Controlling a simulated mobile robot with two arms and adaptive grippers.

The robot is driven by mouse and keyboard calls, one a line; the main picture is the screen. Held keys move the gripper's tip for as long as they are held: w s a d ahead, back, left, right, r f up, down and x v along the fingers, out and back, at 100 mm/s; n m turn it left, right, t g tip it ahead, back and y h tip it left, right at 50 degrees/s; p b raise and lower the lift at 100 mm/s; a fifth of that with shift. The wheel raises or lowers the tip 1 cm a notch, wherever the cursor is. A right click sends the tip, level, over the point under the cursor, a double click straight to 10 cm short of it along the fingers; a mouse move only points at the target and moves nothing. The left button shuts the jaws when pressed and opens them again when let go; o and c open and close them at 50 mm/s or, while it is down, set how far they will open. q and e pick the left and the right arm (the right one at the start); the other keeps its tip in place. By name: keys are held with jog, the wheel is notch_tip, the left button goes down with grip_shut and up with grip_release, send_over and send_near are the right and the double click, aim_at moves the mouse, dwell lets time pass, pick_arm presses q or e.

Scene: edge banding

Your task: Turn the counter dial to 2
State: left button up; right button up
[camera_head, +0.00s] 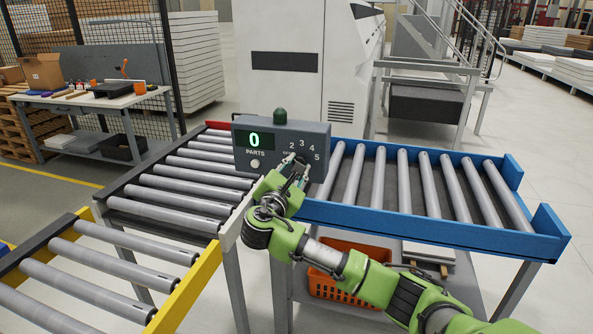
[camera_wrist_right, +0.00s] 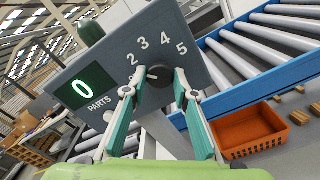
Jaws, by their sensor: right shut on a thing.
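The counter (camera_head: 282,148) is a grey box with a green dome on top, standing between the roller conveyors. Its green display (camera_head: 254,140) reads 0 above the word PARTS. The numbers 2, 3, 4 and 5 arc around a dark round dial (camera_wrist_right: 158,75). My right gripper (camera_head: 297,165) reaches the counter's front face from below. In the wrist view its two fingers (camera_wrist_right: 158,94) stand on either side of the dial and are shut on it. A small pale mark shows on the dial, but I cannot tell surely which number it points to. My left gripper is out of view.
A grey roller conveyor (camera_head: 187,180) lies left of the counter and a blue-framed one (camera_head: 425,227) lies right. A yellow-edged conveyor (camera_head: 108,262) is at the lower left. An orange crate (camera_wrist_right: 250,131) sits below. A round button (camera_head: 255,164) is under the display.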

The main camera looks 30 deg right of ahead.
jog(key=shift+m, duration=0.5)
jog(key=o, duration=1.1)
jog(key=v, duration=1.2)
jog(key=shift+s, duration=0.1)
